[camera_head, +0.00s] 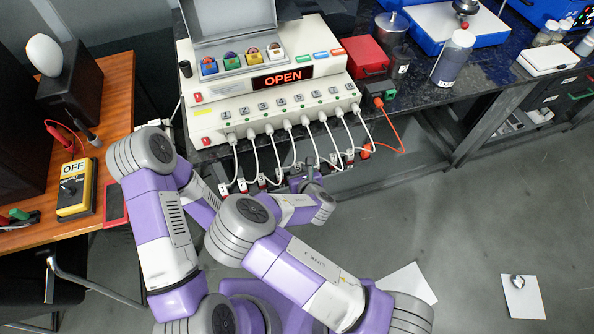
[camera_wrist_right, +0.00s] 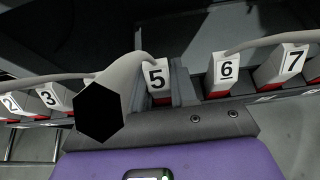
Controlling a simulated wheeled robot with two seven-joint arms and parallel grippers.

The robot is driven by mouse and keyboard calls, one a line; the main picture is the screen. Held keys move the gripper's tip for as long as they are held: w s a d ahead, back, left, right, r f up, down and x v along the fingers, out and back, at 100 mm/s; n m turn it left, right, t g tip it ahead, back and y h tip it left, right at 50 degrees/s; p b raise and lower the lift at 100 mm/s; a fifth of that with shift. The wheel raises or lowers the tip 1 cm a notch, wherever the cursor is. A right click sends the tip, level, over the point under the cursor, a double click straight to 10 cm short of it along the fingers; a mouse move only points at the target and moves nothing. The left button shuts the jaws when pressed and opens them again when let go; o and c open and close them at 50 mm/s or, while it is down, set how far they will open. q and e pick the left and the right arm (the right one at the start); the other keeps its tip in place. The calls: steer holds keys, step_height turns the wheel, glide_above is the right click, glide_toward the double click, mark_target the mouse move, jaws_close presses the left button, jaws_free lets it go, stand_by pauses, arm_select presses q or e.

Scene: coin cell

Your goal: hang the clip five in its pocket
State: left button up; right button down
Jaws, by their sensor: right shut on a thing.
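Clip five (camera_wrist_right: 158,77) has a white face marked 5 and a red lower part. It is between the fingers of my right gripper (camera_wrist_right: 165,90), which is shut on it. In the head view my right gripper (camera_head: 307,177) is at the row of clips below the bench's front edge. Clip five stands in line with its neighbours in the right wrist view. Its lower end and pocket are hidden by the gripper, so I cannot tell how it is seated. Its grey cable passes close to the camera. My left gripper is hidden behind my arms.
Clips two (camera_wrist_right: 11,104), three (camera_wrist_right: 50,97), six (camera_wrist_right: 226,70) and seven (camera_wrist_right: 294,62) stand alongside. White cables run up to the numbered tester (camera_head: 275,115), whose display reads OPEN. An orange cable (camera_head: 402,138) hangs at the right. The floor at the right is mostly free.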

steer(key=shift+f, duration=0.1)
steer(key=c, duration=0.9)
jaws_free()
steer(key=shift+w+f, duration=0.1)
